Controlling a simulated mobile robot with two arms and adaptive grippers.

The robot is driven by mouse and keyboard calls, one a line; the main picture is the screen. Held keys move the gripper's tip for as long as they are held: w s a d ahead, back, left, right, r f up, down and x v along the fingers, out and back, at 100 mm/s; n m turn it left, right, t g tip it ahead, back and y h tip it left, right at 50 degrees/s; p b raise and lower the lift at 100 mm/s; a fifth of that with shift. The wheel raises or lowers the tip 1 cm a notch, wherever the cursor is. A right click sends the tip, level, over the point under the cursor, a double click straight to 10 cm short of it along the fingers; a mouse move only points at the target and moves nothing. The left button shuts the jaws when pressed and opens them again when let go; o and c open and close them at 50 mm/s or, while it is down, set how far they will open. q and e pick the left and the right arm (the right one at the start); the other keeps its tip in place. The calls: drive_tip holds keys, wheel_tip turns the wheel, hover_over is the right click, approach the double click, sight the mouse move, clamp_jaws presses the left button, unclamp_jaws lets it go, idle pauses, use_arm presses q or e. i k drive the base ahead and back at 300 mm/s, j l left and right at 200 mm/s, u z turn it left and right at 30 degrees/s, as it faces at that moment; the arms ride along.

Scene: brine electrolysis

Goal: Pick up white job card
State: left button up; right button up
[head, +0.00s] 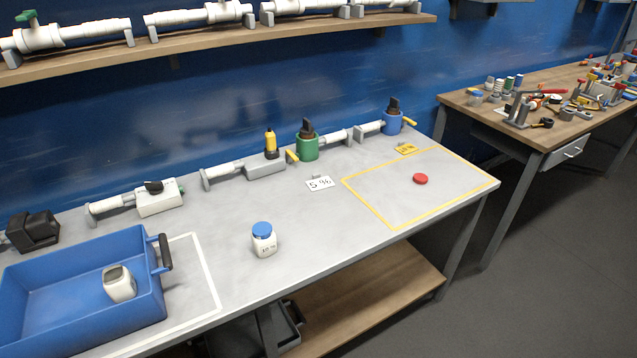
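The white job card (320,184) with dark handwritten-looking marks, perhaps "5 %", is at the back middle of the grey worktable (330,232). A small grey piece is at its back edge. It is in front of the green-bodied valve (307,148) and left of the yellow-outlined area. Nothing covers the card. Neither of my grippers shows in the head view.
A blue bin (152,268) holding a white jar (118,284) is at the left. A blue-lidded white jar (264,240) stands mid-table. A red disc (420,179) lies in the yellow outline, with a yellow tag (406,149) behind. Pipe fittings line the back.

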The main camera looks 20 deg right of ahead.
sight(317, 183)
drive_tip(key=i+l+u, duration=0.15)
drive_tip(key=l+u, duration=0.3)
drive_tip(key=l, duration=0.3)
drive_tip(key=l+u, duration=0.45)
drive_tip(key=l, duration=0.35)
drive_tip(key=i, duration=0.05)
